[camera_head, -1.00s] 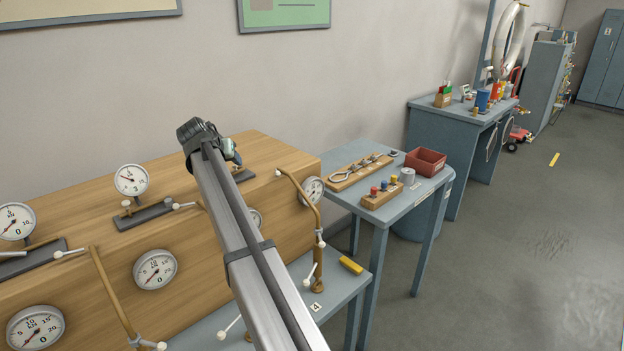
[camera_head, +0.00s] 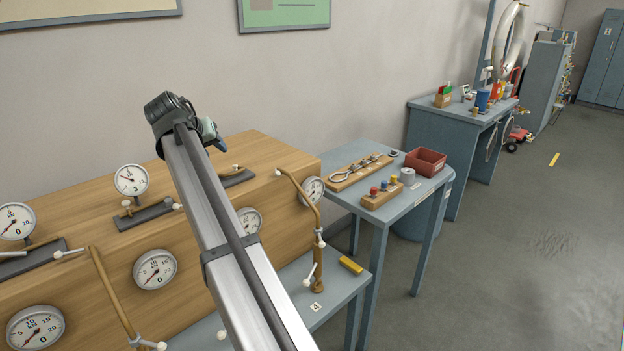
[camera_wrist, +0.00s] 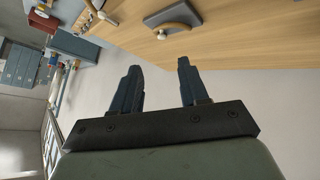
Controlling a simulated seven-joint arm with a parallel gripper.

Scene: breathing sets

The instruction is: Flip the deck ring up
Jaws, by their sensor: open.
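A wooden board (camera_head: 371,171) lies on the blue-grey side table, with metal fittings in a row. A pale metal ring (camera_head: 340,177) seems to lie flat at its left end; it looks like the deck ring, but is small here. My gripper (camera_head: 213,135) is up over the wooden console, left of the table and well apart from that board. In the wrist view its two dark fingers (camera_wrist: 159,66) stand apart with nothing between them. The wrist view faces the console top, where a grey plate carries a brass half-round piece (camera_wrist: 172,18).
The wooden console (camera_head: 270,150) has several gauges, levers and brass pipes. The side table (camera_head: 408,205) also holds a block with coloured knobs (camera_head: 382,194), a white cylinder (camera_head: 407,176) and a red bin (camera_head: 426,161). Open floor lies to the right.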

